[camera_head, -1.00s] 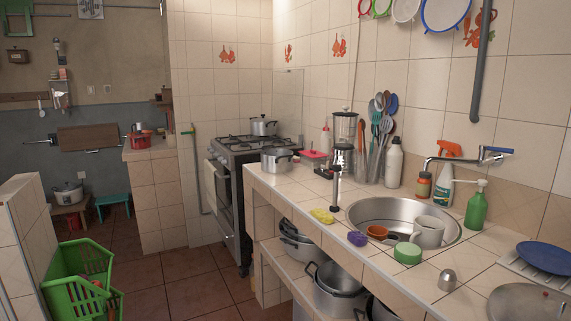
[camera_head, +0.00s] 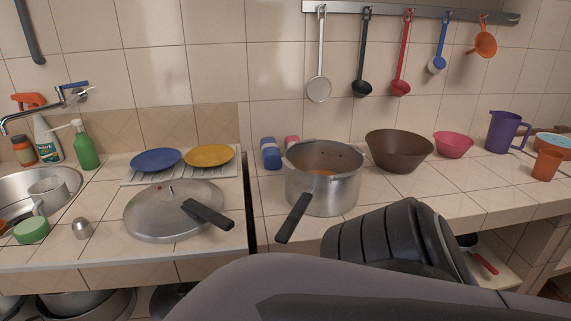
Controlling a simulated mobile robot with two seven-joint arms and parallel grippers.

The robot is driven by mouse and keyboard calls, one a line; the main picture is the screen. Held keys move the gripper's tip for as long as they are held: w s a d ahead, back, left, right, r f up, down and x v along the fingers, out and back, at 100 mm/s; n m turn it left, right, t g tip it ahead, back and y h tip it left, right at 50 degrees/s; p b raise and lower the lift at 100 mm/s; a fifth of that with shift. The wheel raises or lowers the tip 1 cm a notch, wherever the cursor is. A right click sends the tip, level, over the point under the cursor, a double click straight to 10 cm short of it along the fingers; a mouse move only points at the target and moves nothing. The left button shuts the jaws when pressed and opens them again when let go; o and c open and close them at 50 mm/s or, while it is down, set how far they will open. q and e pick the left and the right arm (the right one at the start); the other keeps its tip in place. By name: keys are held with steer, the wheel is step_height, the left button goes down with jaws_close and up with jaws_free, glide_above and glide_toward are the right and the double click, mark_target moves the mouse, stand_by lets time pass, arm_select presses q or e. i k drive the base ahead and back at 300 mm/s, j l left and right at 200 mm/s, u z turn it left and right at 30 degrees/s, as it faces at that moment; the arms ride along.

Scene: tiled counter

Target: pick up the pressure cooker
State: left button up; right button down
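The pressure cooker (camera_head: 325,192) is a silver metal pot standing upright and open on the tiled counter, near the middle of the head view. Its long black handle (camera_head: 293,218) points to the front left. Some orange shows inside the pot. A round metal lid (camera_head: 165,222) with a black handle lies flat on the counter to its left. A large dark arm part of mine fills the lower foreground, in front of the cooker and partly over the counter edge. Neither gripper's fingers are in view.
A blue plate (camera_head: 156,160) and a yellow plate (camera_head: 209,155) lie behind the lid. A brown bowl (camera_head: 398,150) stands close right of the cooker, then a pink bowl (camera_head: 453,145) and a purple jug (camera_head: 505,131). Utensils hang above. The sink (camera_head: 70,180) is at left.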

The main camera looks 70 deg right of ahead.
mark_target(323, 177)
steer(key=z, duration=2.55)
steer(key=u, duration=2.1)
steer(key=z, duration=1.9)
